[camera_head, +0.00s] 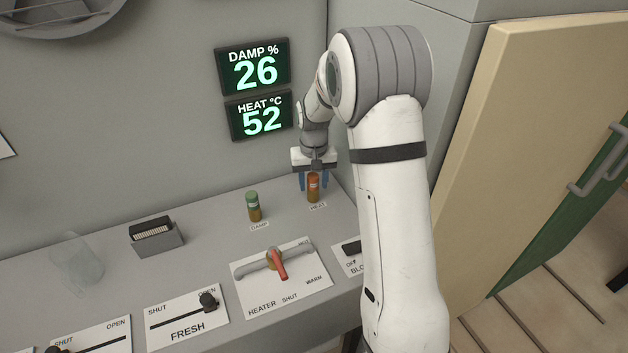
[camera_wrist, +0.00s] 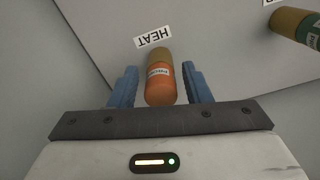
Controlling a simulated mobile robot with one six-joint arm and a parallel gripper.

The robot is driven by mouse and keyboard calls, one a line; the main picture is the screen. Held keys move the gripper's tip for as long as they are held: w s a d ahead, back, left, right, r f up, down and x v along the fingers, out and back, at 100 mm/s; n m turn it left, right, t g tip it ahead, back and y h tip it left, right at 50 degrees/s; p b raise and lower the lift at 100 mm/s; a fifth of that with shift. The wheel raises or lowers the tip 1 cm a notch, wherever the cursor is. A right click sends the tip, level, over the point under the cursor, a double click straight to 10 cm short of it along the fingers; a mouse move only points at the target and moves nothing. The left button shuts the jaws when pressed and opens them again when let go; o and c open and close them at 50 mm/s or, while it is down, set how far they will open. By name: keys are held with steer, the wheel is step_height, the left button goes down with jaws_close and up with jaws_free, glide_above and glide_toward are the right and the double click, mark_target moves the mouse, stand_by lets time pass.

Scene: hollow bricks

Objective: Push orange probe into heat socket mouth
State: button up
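The orange probe (camera_head: 313,183) stands upright at the HEAT label on the grey bench, with a tan lower part. In the wrist view the orange probe (camera_wrist: 160,85) lies between the two blue fingers, with a gap visible on each side. My gripper (camera_head: 314,181) is open around it from above and behind. The fingers (camera_wrist: 160,88) do not appear to touch it. The heat socket mouth is hidden beneath the probe, so how deep the probe sits cannot be told.
A green-topped probe (camera_head: 253,206) stands left at the DAMP label. The heater lever (camera_head: 278,262), FRESH slider (camera_head: 208,300), a black-topped block (camera_head: 155,234) and a clear glass (camera_head: 77,262) are on the bench. Displays read damp 26 (camera_head: 254,68) and heat 52 (camera_head: 261,116). A wall stands close behind.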

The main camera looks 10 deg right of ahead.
steer(key=shift+o, duration=0.7)
steer(key=shift+r+b, duration=0.5)
steer(key=shift+r, duration=3.4)
steer(key=shift+s+r, duration=0.15)
steer(key=shift+r, duration=0.05)
steer(key=s+r+t, duration=0.1)
steer(key=s+r, duration=0.6)
steer(key=s, duration=0.6)
steer(key=s+d+t, duration=0.1)
steer(key=s+t, duration=0.1)
steer(key=s, duration=1.3)
steer(key=shift+s+f+n, duration=0.25)
steer(key=shift+s+n, duration=0.05)
steer(key=shift+s, duration=0.1)
